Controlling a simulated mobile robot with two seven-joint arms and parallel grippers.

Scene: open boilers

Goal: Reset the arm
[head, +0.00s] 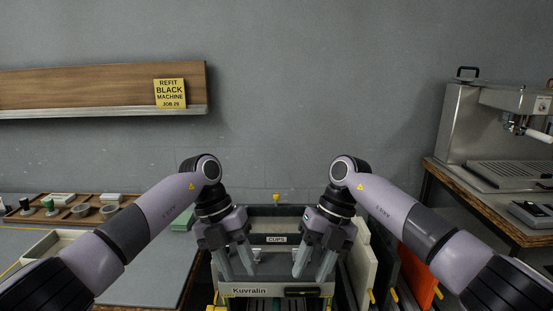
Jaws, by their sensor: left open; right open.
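My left arm comes in from the left and my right arm from the right, both bent at the elbow with the grippers pointing down. My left gripper (238,268) is open and empty, at the left of the grey unit marked "Kuvralin" (250,291). My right gripper (312,270) is open and empty, at the right of the same unit. A label reading "CUPS" (276,239) shows between the two grippers. I cannot tell whether the fingertips touch anything below.
A bench with a wooden tray (70,214) of small items stands at left. A wooden shelf (100,85) with a yellow sign (170,93) hangs above. A steel espresso machine (465,125) stands on the right table. Upright panels, one orange (417,279), stand right of the unit.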

